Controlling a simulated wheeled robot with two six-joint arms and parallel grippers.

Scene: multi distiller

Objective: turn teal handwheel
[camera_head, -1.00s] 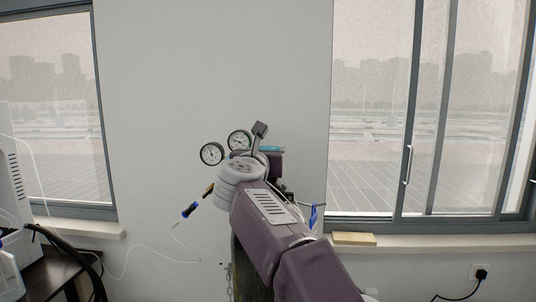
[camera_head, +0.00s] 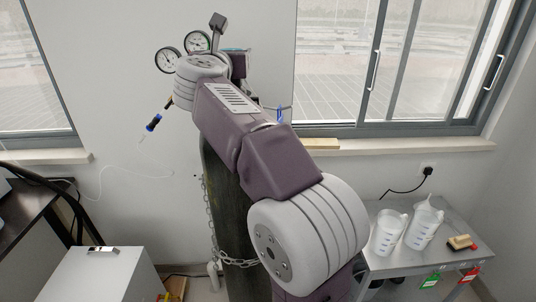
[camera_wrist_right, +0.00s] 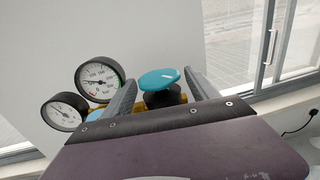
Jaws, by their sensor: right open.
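The teal handwheel (camera_wrist_right: 160,77) is a round disc on a dark stem, in the middle of the right wrist view. My right gripper (camera_wrist_right: 160,92) is open, with one finger on each side of the wheel. I cannot tell whether either finger touches it. In the head view, only a small teal edge of the handwheel (camera_head: 236,50) shows behind my right arm, and the gripper's fingers are hidden there. The dark gas cylinder (camera_head: 226,185) stands upright below, held by a chain (camera_head: 233,262). My left gripper is not in view.
Two round gauges (camera_head: 168,60) (camera_head: 197,41) sit left of the wheel on brass fittings. A grey side table (camera_head: 395,262) with two white jugs (camera_head: 388,233) (camera_head: 425,227) stands at the right. A grey cabinet (camera_head: 100,275) stands at the lower left. Windows flank the wall.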

